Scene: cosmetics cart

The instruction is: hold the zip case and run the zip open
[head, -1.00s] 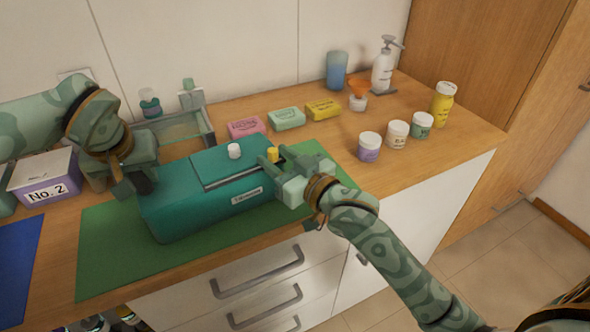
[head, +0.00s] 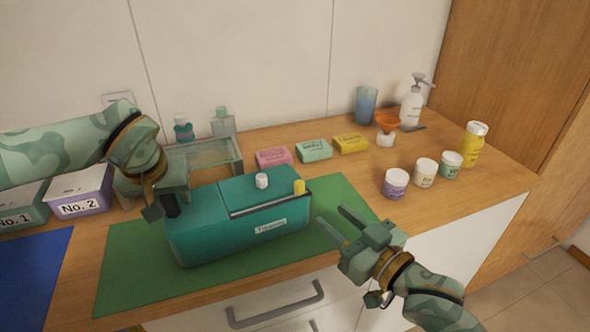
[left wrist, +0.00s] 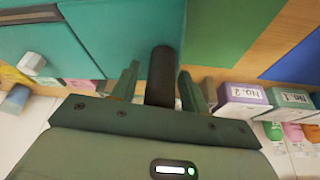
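The teal zip case (head: 205,225) lies on a green mat (head: 125,270). A dark slit with a pale edge runs along its top front. A yellow pull (head: 299,187) stands at the slit's right end, and a white knob (head: 262,181) stands on top. My left gripper (head: 170,203) is at the case's left end. In the left wrist view its fingers stand either side of a black grip (left wrist: 161,75) on the case, with narrow gaps showing. My right gripper (head: 333,222) is open and empty, right of the case and apart from the yellow pull.
Boxes labelled No. 1 (head: 22,208) and No. 2 (head: 82,190) stand at left by a blue mat (head: 30,265). A glass tray (head: 205,155) and soap boxes (head: 314,151) lie behind. Several jars (head: 396,184) stand at right. The mat's right part is clear.

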